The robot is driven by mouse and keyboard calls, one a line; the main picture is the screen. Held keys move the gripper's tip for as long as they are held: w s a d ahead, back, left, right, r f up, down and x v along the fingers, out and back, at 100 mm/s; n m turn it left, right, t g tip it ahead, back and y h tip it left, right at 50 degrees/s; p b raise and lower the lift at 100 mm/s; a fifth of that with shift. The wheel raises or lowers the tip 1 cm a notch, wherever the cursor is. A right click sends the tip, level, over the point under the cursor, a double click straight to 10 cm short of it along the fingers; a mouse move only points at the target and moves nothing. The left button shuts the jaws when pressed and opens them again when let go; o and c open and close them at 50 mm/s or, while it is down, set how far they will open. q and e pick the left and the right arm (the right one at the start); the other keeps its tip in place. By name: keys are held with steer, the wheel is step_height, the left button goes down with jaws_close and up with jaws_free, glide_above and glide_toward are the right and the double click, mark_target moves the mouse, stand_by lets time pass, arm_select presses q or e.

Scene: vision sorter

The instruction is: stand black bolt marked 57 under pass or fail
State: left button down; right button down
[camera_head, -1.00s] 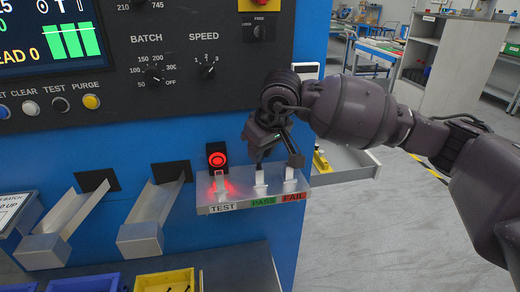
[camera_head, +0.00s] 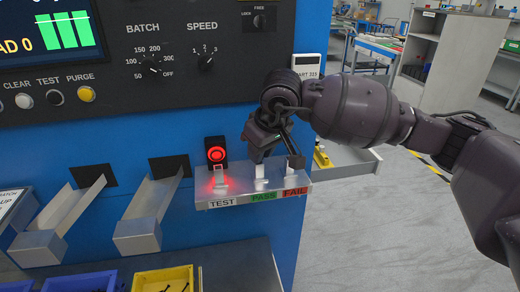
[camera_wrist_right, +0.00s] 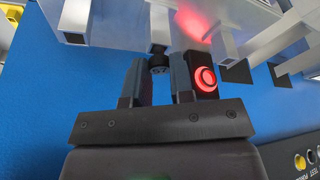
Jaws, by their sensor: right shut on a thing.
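My right gripper (camera_head: 268,142) is just above the clear shelf (camera_head: 235,190) on the blue machine, over the PASS part. In the right wrist view its fingers (camera_wrist_right: 162,82) are shut on a black bolt (camera_wrist_right: 158,61), of which the dark round head shows between the fingertips. The number on the bolt cannot be read, and I cannot tell whether the bolt touches the shelf. The shelf front carries the labels TEST (camera_head: 222,203), PASS (camera_head: 263,197) and FAIL (camera_head: 295,191), with pale upright holders behind them. My left gripper is not in view.
A black unit with a lit red ring (camera_head: 216,154) stands behind the TEST place, close to the gripper. Two metal chutes (camera_head: 142,222) slope out to the left. A yellow bin (camera_head: 165,279) with dark bolts and blue bins lie below. An open drawer (camera_head: 346,162) is at right.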

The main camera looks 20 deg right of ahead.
steer(key=shift+f, duration=0.1)
steer(key=c, duration=1)
jaws_free()
steer(key=o, duration=0.5)
steer(key=shift+r+p, duration=0.55)
steer(key=shift+r, duration=2.3)
steer(key=shift+r+p, duration=0.6)
steer(key=shift+r, duration=0.55)
